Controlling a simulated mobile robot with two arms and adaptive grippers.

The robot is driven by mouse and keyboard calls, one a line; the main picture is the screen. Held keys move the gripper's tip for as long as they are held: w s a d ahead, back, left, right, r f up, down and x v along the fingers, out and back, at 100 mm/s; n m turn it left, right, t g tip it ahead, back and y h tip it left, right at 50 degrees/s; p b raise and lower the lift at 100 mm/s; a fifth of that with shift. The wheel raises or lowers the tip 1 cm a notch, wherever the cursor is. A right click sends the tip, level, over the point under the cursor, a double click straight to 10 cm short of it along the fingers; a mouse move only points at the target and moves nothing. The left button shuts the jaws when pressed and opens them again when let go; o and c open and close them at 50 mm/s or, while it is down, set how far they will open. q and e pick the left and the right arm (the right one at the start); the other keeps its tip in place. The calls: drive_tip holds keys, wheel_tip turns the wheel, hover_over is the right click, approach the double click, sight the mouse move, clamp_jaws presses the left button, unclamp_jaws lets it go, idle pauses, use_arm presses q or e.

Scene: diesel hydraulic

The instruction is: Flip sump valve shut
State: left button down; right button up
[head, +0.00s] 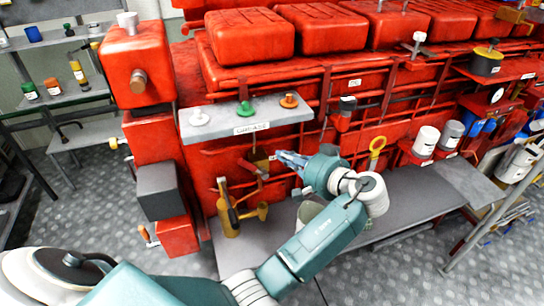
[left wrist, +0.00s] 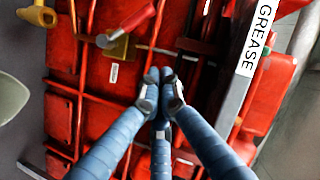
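A brass valve with a red lever (head: 250,167) is on the red machine's side, below the grey shelf. I take it for the sump valve. In the left wrist view its brass body (left wrist: 118,48) is above and left of my fingertips, and its red lever (left wrist: 130,22) slants across it with a pale tip at the lower left end. My left gripper (head: 283,157) is just right of the valve, apart from it. Its three fingers (left wrist: 160,82) are drawn together at the tips with nothing between them. My right gripper is out of view.
A labelled grey shelf (head: 290,117) with small fittings juts out above the valve. A yellow oil can (head: 230,218) stands below left, and a pale bucket (head: 311,211) is partly behind my arm. Red pipes (left wrist: 85,60) run around the valve.

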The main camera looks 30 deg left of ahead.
use_arm(q)
drive_tip(key=p, duration=0.3)
hover_over(250, 164)
drive_tip(key=w+d, duration=0.4)
wheel_tip(250, 164, down, 2)
drive_tip(key=s+f, duration=0.1)
drive_tip(key=s+a+f+p, duration=0.1)
drive_tip(key=s+f, duration=0.1)
drive_tip(key=shift+a+f+p, duration=0.15)
drive_tip(key=shift+a+p, duration=0.2)
drive_tip(key=shift+a, duration=0.05)
drive_tip(key=shift+w, duration=0.1)
